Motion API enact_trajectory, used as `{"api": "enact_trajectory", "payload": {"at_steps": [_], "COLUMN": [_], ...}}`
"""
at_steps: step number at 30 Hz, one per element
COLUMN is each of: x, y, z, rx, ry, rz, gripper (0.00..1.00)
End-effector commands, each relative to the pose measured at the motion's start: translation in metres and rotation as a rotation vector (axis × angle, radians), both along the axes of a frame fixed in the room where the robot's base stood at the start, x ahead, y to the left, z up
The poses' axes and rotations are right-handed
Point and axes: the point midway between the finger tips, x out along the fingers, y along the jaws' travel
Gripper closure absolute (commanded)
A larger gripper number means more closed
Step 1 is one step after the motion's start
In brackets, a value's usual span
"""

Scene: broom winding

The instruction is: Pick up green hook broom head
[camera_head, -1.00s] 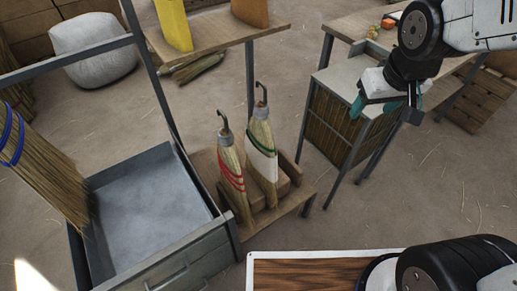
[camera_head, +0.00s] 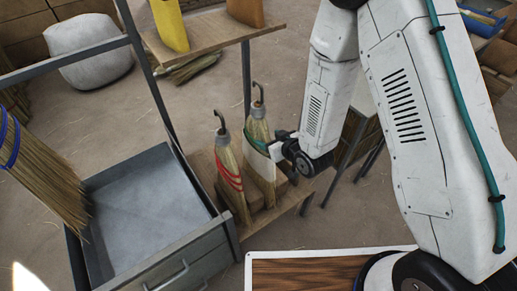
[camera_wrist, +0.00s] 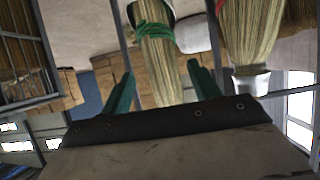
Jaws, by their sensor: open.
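The green hook broom head (camera_head: 262,172) stands in the wooden stand, with a dark hook and grey collar on top. In the wrist view the green-banded straw (camera_wrist: 160,62) runs between the two green fingers of my gripper (camera_wrist: 160,75). The fingers are open, with a gap visible on each side of the straw. The arm hides part of the broom head's right side in the head view.
A red-banded hook broom head (camera_head: 228,172) stands close on the left in the same wooden stand (camera_head: 288,203). A grey metal drawer (camera_head: 145,205) is further left. A shelf (camera_head: 205,42) with yellow and orange items is behind. Another straw bundle (camera_wrist: 250,35) shows at right in the wrist view.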

Motion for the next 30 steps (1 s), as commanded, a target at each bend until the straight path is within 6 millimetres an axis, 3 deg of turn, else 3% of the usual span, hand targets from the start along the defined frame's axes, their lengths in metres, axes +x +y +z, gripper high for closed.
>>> {"api": "enact_trajectory", "payload": {"at_steps": [8,21,30], "x": [0.013,0.058,0.062], "y": [0.014,0.040,0.043], "z": [0.000,-0.025,-0.028], "rx": [0.053,0.052,0.052], "ry": [-0.073,-0.070,-0.069], "rz": [0.013,0.012,0.012], "gripper": [0.38,0.38,0.38]}}
